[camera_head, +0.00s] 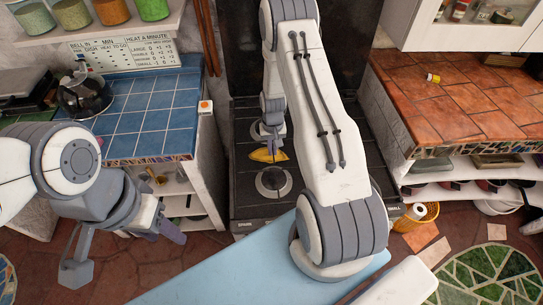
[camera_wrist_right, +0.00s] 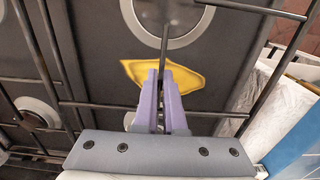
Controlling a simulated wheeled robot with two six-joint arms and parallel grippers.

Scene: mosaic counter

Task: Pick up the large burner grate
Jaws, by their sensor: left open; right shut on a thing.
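The large burner grate shows as thin dark bars (camera_wrist_right: 165,42) in the right wrist view, spread over the black stove top (camera_head: 245,205). My right gripper (camera_wrist_right: 162,78) is shut on one bar of it, with the purple-grey fingers close together. I cannot tell how high the grate is above the stove. In the head view my right gripper (camera_head: 270,140) is over the stove, partly hidden by my arm, and the grate is hard to make out. My left gripper (camera_head: 124,252) is open and empty, in front of the blue-tiled counter.
A yellow piece (camera_head: 266,155) lies on the stove near a round burner (camera_head: 273,182). The blue-tiled counter (camera_head: 150,105) stands left of the stove, holding a dark kettle (camera_head: 86,95). A terracotta counter (camera_head: 450,95) stands at the right. A light-blue surface (camera_head: 235,270) is in front.

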